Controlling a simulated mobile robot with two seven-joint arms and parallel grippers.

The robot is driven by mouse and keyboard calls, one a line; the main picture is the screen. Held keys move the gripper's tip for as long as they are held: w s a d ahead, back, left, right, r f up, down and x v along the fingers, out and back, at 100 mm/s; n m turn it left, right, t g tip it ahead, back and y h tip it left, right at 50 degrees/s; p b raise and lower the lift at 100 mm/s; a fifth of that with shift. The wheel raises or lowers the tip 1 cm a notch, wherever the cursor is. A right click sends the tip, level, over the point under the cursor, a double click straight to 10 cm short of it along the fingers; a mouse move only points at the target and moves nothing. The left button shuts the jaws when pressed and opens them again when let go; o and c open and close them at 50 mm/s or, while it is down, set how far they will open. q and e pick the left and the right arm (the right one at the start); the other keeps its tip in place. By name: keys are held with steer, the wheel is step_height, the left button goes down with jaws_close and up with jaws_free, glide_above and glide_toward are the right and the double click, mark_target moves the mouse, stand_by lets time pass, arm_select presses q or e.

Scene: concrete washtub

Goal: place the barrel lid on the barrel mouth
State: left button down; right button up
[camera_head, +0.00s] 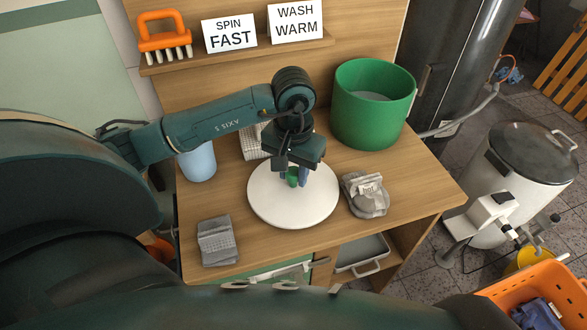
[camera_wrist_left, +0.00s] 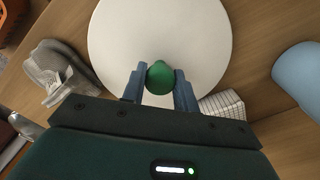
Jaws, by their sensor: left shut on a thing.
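The barrel lid (camera_head: 265,207) is a round white disc with a green knob (camera_head: 293,177) at its middle. It lies flat over the middle of the wooden worktop; I cannot tell whether it touches the wood. My left gripper (camera_head: 299,178) points down from above and is shut on the green knob. In the left wrist view the knob (camera_wrist_left: 160,78) sits between the two blue fingers (camera_wrist_left: 160,86), with the white lid (camera_wrist_left: 160,28) around it. The green barrel (camera_head: 366,118) stands upright at the back right of the worktop, its mouth open. My right gripper is not in view.
A grey wrapped bundle (camera_head: 366,196) lies close right of the lid. A light blue container (camera_head: 198,162) stands left, and a grey cloth (camera_head: 217,241) lies front left. A shelf (camera_head: 235,53) behind holds signs and an orange brush (camera_head: 163,34). Bare wood lies front right.

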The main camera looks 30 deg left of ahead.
arm_select(q)
steer(key=shift+f, duration=0.1)
steer(key=shift+f+b, duration=0.15)
steer(key=shift+b, duration=0.2)
steer(key=c, duration=1.1)
jaws_free()
